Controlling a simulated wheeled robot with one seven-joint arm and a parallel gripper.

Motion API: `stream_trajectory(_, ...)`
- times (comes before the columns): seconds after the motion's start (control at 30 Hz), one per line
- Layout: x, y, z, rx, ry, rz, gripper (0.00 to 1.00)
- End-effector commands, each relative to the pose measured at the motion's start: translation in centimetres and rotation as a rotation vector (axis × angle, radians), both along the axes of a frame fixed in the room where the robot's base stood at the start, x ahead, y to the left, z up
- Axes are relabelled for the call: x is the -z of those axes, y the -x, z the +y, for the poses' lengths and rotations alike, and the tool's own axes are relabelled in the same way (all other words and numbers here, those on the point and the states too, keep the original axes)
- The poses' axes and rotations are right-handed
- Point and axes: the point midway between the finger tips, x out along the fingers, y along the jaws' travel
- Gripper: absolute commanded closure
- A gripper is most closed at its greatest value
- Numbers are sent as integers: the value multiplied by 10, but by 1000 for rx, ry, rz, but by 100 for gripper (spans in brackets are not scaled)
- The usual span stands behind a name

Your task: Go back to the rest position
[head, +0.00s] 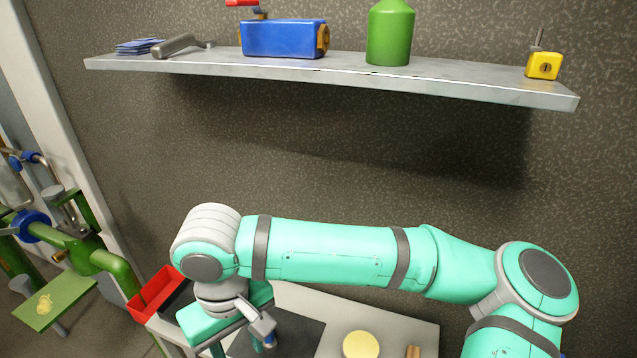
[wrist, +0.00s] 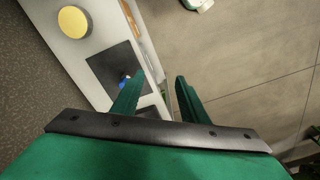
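My gripper (wrist: 158,90) shows in the wrist view with its two green fingers apart and nothing between them. In the head view my turquoise arm stretches across the lower part of the picture. Its hand end hangs down at the lower left, over the worktop's left side, and the fingertips are hard to make out there. A dark square mat (head: 303,335) lies on the white worktop (head: 410,328), with a small blue item on it in the wrist view (wrist: 125,78). A pale yellow disc (head: 360,345) lies right of the mat and also shows in the wrist view (wrist: 73,21).
A red bin (head: 155,288) stands at the worktop's left end beside a dark one. A wall shelf (head: 450,75) above holds a blue box (head: 284,39), a green bottle (head: 390,35) and a yellow padlock-like item (head: 543,66). Green pipes (head: 115,265) stand at far left.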

Motion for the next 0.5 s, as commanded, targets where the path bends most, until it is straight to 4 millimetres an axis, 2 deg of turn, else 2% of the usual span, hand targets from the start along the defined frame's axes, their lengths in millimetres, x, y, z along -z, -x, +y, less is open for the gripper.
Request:
stream_trajectory(0.37, 2, 1, 53, -65, -207, -13, 60)
stream_trajectory(0.5, -1, 2, 79, -91, -319, -21, 60)
